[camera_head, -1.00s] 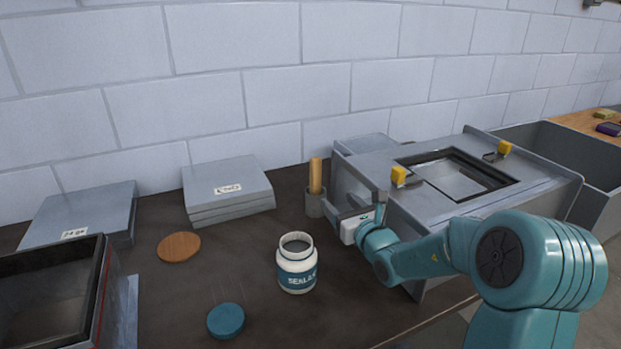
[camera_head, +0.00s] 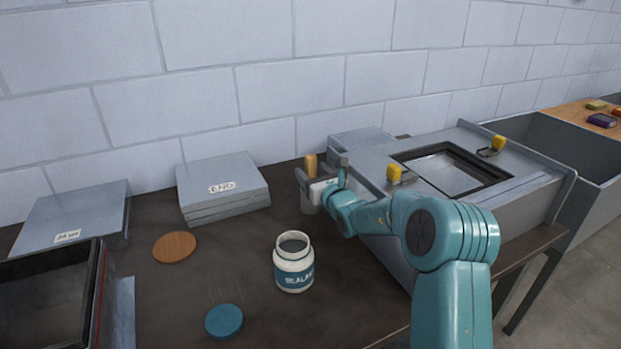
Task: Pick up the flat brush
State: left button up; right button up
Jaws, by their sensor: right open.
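The gripper covers the lower handle and part of the cup. I cannot tell whether a finger touches the handle. My left gripper is not in view.
An open white sealant jar (camera_head: 294,264) stands in front of the cup, with a teal lid (camera_head: 224,321) and a wooden disc (camera_head: 174,247) to its left. Stacked grey sheets (camera_head: 224,184) lie at the back. A grey metal duct (camera_head: 440,147) with yellow-handled clamps stands right.

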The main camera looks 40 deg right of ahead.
jog(key=x, duration=0.4)
jog(key=shift+s+d, duration=0.1)
jog(key=c, duration=1.1)
jog(key=shift+o, duration=0.2)
jog(key=shift+r, duration=0.1)
